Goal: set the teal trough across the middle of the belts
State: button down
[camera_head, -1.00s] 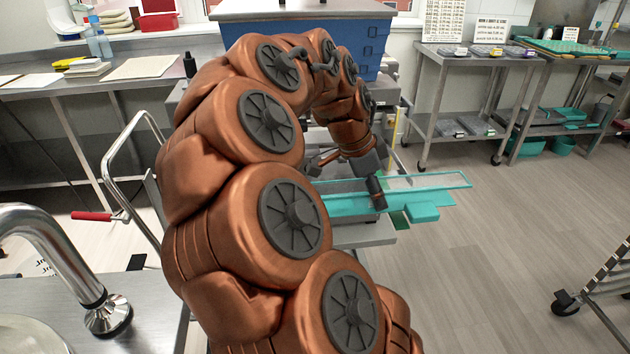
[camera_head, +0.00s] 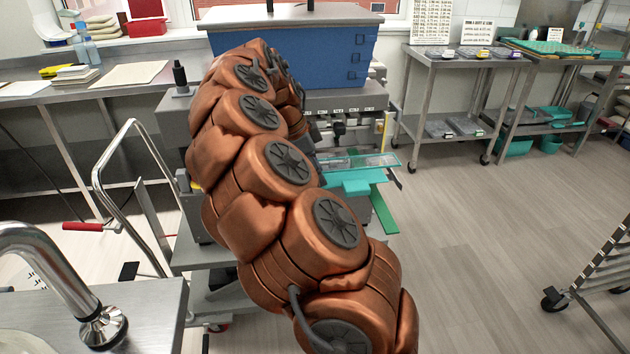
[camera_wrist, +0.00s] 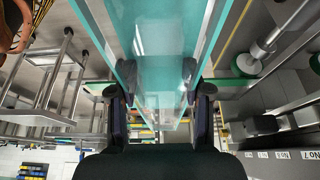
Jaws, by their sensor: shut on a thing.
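The teal trough (camera_head: 378,161), long and see-through, sticks out to the right of my arm at the front of the depositor in the head view. In the wrist view the trough (camera_wrist: 152,55) runs lengthwise between the fingers of my gripper (camera_wrist: 157,100), which is shut on it. A green strip (camera_head: 384,213), which looks like a belt, shows below the trough in the head view. A green band (camera_wrist: 232,83) also crosses behind the trough in the wrist view. My arm hides the gripper and the trough's left part in the head view. I cannot tell whether the trough touches the belts.
The depositor's blue hopper (camera_head: 290,55) stands above, with a row of nozzles (camera_head: 345,125) under it. A metal cart handle (camera_head: 128,150) is at left. A steel table (camera_head: 462,75) stands at the back right.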

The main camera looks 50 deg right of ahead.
jog(key=shift+w+f, duration=0.1)
jog(key=shift+w, duration=0.15)
jog(key=shift+f, duration=1.7)
jog(key=shift+f, duration=0.1)
jog(key=c, duration=0.5)
grip_release()
jog(key=v, duration=1.2)
jog(key=shift+d, duration=0.1)
jog(key=shift+s, duration=0.1)
